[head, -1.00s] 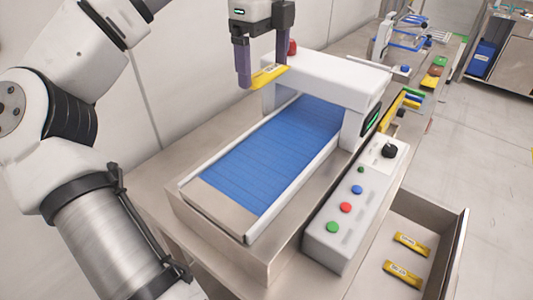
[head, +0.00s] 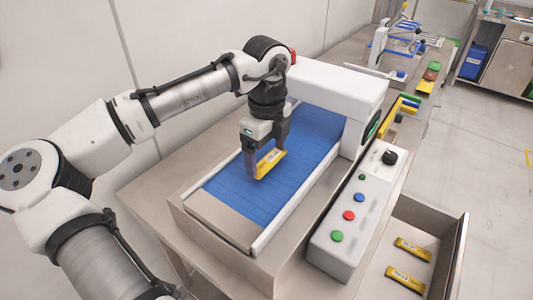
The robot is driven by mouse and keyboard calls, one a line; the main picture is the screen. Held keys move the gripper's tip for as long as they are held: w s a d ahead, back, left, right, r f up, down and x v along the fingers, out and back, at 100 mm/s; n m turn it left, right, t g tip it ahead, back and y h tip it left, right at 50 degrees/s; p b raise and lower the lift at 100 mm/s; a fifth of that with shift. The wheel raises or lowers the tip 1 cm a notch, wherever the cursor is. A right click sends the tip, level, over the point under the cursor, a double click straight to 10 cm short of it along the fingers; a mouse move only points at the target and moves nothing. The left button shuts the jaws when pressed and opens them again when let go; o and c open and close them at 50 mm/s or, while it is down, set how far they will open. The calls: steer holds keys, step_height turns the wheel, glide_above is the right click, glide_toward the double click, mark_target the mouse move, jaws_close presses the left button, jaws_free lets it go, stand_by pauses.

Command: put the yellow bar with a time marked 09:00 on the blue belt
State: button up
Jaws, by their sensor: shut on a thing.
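My gripper (head: 268,165) is shut on a yellow bar (head: 271,163) with a pale label; the print on it is too small to read. The bar is low over the blue belt (head: 238,196), near the middle of its length. I cannot tell whether the bar touches the belt. Two more yellow bars, one farther back (head: 413,249) and one nearer (head: 404,278), lie in an open metal drawer (head: 455,250) at the lower right. Their labels are also too small to read.
A white arch (head: 335,88) spans the belt's far end. A control box (head: 345,235) with coloured buttons and a black knob stands along the belt's right side. Raised white rails edge the belt. Its near half is clear. More equipment (head: 400,45) stands at the back.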

mark_target(266, 158)
steer(key=shift+f, duration=0.6)
steer(key=o, duration=0.8)
steer(key=shift+f, duration=0.15)
step_height(266, 158, up, 12)
steer(key=b, duration=0.2)
steer(key=shift+r, duration=0.2)
